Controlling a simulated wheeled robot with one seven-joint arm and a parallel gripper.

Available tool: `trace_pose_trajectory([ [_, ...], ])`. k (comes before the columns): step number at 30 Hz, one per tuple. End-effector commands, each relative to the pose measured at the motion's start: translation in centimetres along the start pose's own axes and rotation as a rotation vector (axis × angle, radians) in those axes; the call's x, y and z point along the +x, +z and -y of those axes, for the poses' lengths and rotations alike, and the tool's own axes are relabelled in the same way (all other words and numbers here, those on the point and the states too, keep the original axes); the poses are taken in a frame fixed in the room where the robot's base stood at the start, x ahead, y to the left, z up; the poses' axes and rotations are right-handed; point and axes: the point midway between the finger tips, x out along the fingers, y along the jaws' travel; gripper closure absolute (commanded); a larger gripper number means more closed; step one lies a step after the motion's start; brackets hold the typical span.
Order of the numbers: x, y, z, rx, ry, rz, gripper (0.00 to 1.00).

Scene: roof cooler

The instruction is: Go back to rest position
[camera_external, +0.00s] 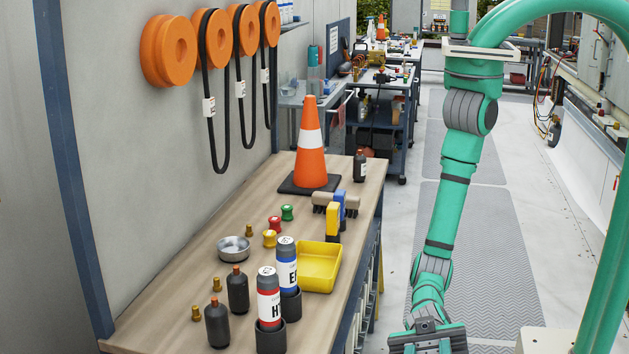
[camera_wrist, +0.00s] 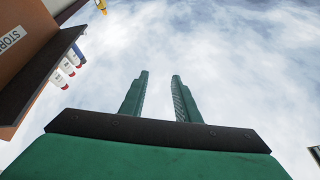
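My green arm hangs down along the right side of the external view, over the grey floor and clear of the workbench (camera_external: 160,310). My gripper (camera_external: 428,342) is low at the bottom edge of that view, to the right of the bench. Its fingertips cannot be made out there. In the wrist view my gripper (camera_wrist: 160,76) shows two green fingers standing apart with nothing between them. Behind them is only a pale, cloudy background.
The bench holds a traffic cone (camera_external: 310,150), a yellow tray (camera_external: 334,268), a metal bowl (camera_external: 234,250), dark bottles (camera_external: 238,290) and two labelled canisters (camera_external: 269,300). A shelf edge with a sign (camera_wrist: 12,40) fills the wrist view's left. The floor aisle (camera_external: 490,230) is open.

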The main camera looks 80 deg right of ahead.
Motion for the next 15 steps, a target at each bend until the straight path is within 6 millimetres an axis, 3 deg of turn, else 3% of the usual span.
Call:
trace_pose_trajectory([
  [1,-2.0,0.8,-0.5,-0.001,0.028,-0.001,0.71],
  [5,-7.0,1.3,-3.6,-0.026,0.116,-0.010,0.71],
  [9,-12.8,0.9,-7.9,-0.060,0.233,-0.018,0.71],
  [15,-21.5,-0.4,-12.4,-0.111,0.402,-0.029,0.71],
])
